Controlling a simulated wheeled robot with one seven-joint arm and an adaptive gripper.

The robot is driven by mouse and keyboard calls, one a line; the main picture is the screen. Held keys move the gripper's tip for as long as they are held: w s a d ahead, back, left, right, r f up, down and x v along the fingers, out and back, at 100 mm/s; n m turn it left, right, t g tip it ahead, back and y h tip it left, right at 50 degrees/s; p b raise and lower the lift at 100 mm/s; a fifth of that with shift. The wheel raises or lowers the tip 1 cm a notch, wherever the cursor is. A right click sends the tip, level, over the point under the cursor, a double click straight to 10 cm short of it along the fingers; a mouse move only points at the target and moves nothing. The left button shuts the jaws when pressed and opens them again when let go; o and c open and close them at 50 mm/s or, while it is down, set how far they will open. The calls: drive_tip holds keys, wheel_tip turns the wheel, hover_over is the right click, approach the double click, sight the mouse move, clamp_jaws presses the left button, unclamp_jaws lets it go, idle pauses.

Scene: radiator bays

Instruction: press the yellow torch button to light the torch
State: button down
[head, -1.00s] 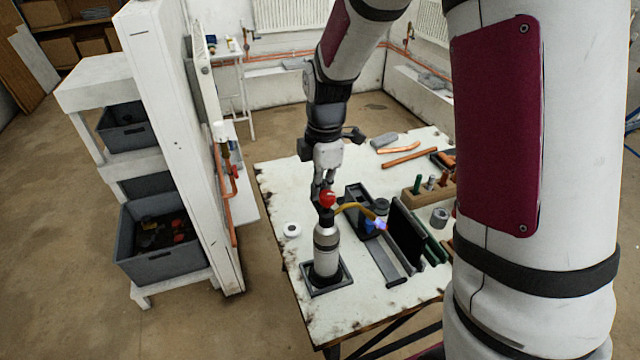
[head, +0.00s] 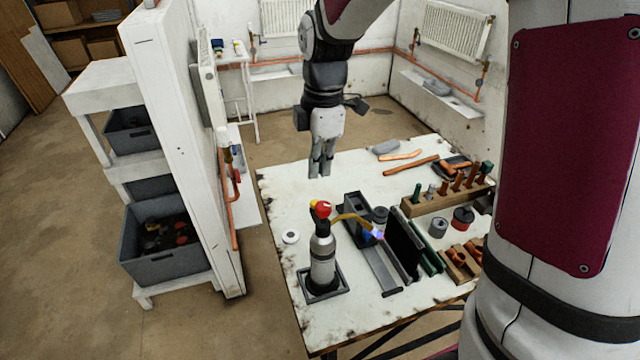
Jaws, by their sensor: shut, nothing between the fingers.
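The torch (head: 322,258) stands upright in a dark square tray (head: 341,291) on the white workbench. It has a silver-grey bottle, a red knob (head: 323,209) on top and a brass neck (head: 352,217) curving right. A blue-violet flame (head: 377,233) shows at the nozzle. A small yellow part (head: 313,204), likely the button, shows beside the red knob. My gripper (head: 321,174) is shut and empty, pointing down above the bench, behind the torch and apart from it.
A dark stand (head: 360,215) and black panel (head: 404,241) are right of the torch. A wooden rack (head: 425,207) holds several tools. A white roll (head: 291,236) lies left. Copper pipes (head: 411,165) lie at the back. A white partition (head: 182,150) stands left of the bench.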

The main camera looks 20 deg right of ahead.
wheel_tip(320, 180, up, 4)
drive_tip(key=shift+d+r, duration=0.1)
drive_tip(key=shift+r, duration=0.1)
drive_tip(key=shift+s, duration=0.1)
idle(0.6)
drive_tip(key=s+r+m+t, duration=0.2)
drive_tip(key=s+r+m, duration=0.1)
drive_tip(key=s+m, duration=0.6)
drive_tip(key=s+d+r+m+t, duration=0.1)
drive_tip(key=s+r+m+t, duration=0.2)
drive_tip(key=s+m, duration=0.6)
drive_tip(key=s+r, duration=0.1)
drive_tip(key=s, duration=0.2)
drive_tip(key=shift+d+r, duration=0.2)
drive_tip(key=shift+r, duration=0.05)
